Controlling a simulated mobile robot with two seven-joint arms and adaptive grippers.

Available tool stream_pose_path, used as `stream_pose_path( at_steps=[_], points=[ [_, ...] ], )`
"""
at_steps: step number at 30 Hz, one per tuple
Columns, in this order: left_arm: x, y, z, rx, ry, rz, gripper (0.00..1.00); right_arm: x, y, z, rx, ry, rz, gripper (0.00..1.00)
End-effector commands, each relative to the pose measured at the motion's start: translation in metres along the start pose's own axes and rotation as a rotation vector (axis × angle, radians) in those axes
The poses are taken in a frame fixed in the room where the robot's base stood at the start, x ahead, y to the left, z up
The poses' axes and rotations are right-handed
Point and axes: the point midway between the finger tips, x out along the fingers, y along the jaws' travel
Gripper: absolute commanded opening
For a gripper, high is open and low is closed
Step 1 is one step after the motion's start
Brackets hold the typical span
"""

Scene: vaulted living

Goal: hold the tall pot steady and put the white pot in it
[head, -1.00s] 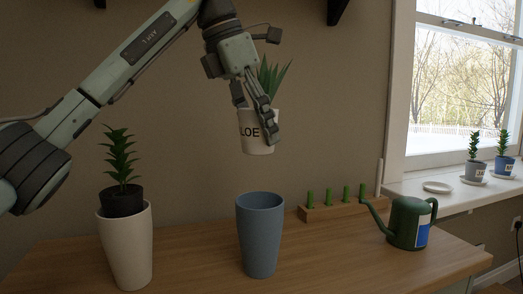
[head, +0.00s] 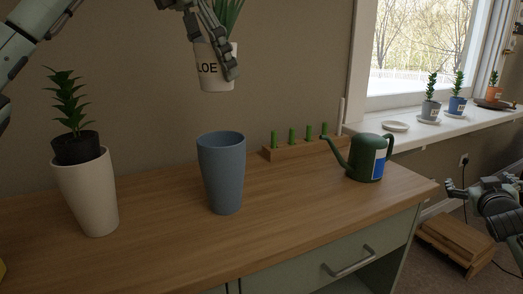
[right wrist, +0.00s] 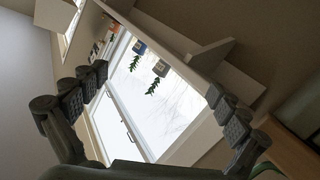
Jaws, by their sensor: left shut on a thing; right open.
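The white pot (head: 215,74) with dark lettering and a spiky green plant hangs in the air in the head view. My left gripper (head: 222,62) is shut on it, with fingers across its right side. The tall blue pot (head: 222,175) stands upright on the wooden counter below, its open mouth apart from the white pot. A tall cream pot (head: 88,195) at the left holds a dark pot (head: 77,147) with a leafy plant. My right gripper (head: 487,186) is at the right edge of the head view, beyond the counter; its open, empty fingers show in the right wrist view (right wrist: 160,110).
A green watering can (head: 367,158) and a wooden block with green pegs (head: 290,151) stand behind right of the blue pot. Small potted plants line the window sill (head: 440,126). A wooden step (head: 457,243) is on the floor at right. The counter's front is clear.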

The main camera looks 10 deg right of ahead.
Motion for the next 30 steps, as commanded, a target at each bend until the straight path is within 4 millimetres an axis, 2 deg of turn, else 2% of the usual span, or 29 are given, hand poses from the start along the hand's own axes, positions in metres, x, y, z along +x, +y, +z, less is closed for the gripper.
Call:
stream_pose_path(
  at_steps=[1,5,6,8,12,16,19,22,26,30],
  points=[
    [-0.001,0.0,0.0,0.0,-0.002,0.001,0.16,0.004,0.015,-0.029,-0.013,0.073,0.025,0.99],
    [-0.001,0.0,0.0,0.0,-0.002,0.001,0.16,0.002,0.042,-0.101,-0.076,0.266,0.078,0.99],
    [-0.001,0.0,0.0,0.0,-0.002,0.001,0.16,-0.002,0.05,-0.124,-0.099,0.328,0.094,0.99],
    [-0.001,0.0,0.0,0.0,-0.002,0.001,0.16,-0.009,0.06,-0.157,-0.14,0.42,0.12,0.99],
    [-0.001,0.0,0.0,0.0,-0.002,0.001,0.16,-0.037,0.079,-0.233,-0.252,0.639,0.185,0.99],
    [-0.001,0.0,0.0,0.0,-0.002,0.001,0.16,-0.077,0.077,-0.299,-0.404,0.858,0.242,0.99],
    [-0.001,0.0,0.0,0.0,-0.002,0.001,0.16,-0.112,0.049,-0.337,-0.56,1.027,0.269,0.99],
    [-0.001,0.0,0.0,0.0,-0.002,0.001,0.16,-0.145,0.004,-0.36,-0.719,1.18,0.276,0.99],
    [-0.001,0.0,0.0,0.0,-0.002,0.001,0.16,-0.184,-0.062,-0.372,-0.917,1.357,0.273,0.99],
    [-0.001,0.0,0.0,0.001,-0.002,0.001,0.16,-0.226,-0.134,-0.37,-1.126,1.546,0.265,0.99]
  ],
)
